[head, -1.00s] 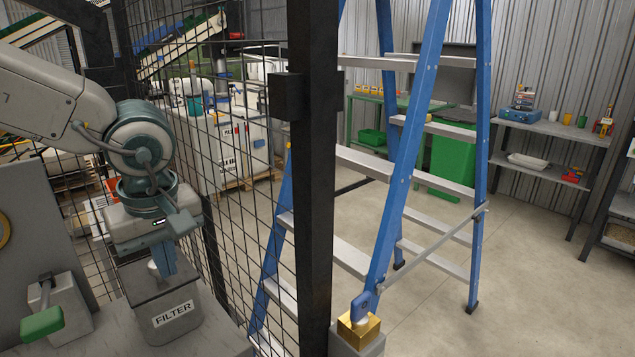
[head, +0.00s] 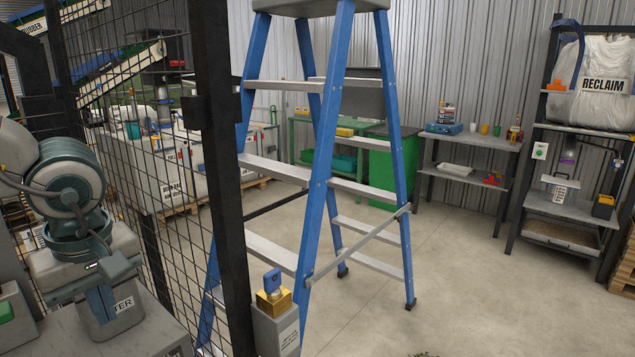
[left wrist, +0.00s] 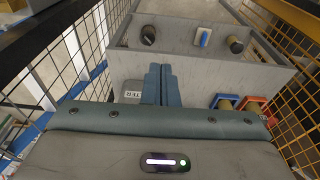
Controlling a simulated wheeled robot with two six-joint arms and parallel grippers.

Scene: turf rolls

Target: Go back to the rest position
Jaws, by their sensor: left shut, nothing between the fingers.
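My left gripper (head: 103,305) is at the lower left of the head view, fingers pointing down and closed together with nothing between them. It is in front of the grey filter box (head: 124,318), hiding part of its label. In the left wrist view the closed blue-grey fingers (left wrist: 158,72) point ahead, and the box's label (left wrist: 132,92) shows just left of them. I cannot tell whether the fingers touch the box. My right gripper is in neither view.
A black mesh fence with a thick post (head: 222,180) stands right of my left arm. Beyond it are a blue stepladder (head: 322,150), a shelf with a RECLAIM bag (head: 590,85) and clear floor (head: 470,270). A grey panel with knobs (left wrist: 200,65) lies ahead of the fingers.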

